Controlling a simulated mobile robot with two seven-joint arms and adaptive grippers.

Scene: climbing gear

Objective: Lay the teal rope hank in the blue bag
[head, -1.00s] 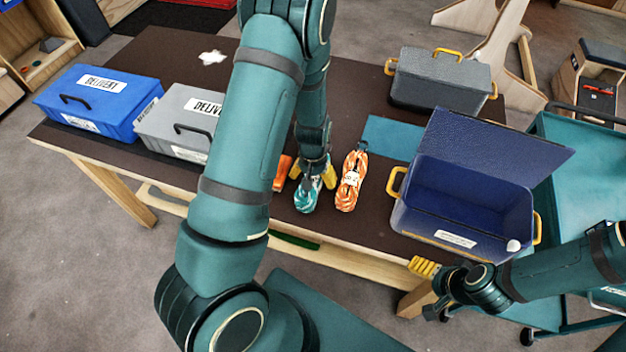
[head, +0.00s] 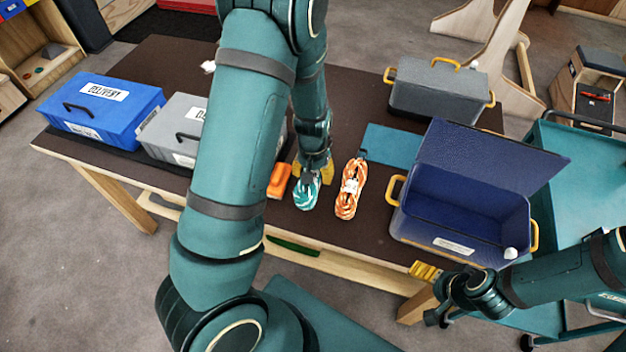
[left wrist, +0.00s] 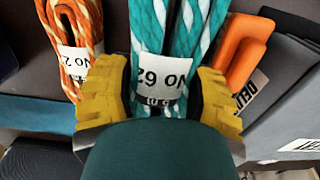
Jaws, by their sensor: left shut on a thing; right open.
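The teal and white rope hank (head: 306,192) lies near the front edge of the table, left of an orange hank. My left gripper (head: 313,172) reaches down from above and is shut on the teal hank. In the left wrist view the teal hank (left wrist: 165,40) sits between the yellow fingers, with its white label facing the camera. The blue bag (head: 460,205) stands open at the right of the table, its lid tilted back, with a small white thing at its front right corner. My right gripper (head: 426,271) is open and empty, in front of the bag at the table edge.
The orange rope hank (head: 349,190) lies close beside the teal one, toward the bag. An orange object (head: 279,181) lies on its other side. A closed grey bag (head: 437,90), a flat teal mat (head: 391,143), a blue box (head: 100,108) and a grey box (head: 165,128) also occupy the table.

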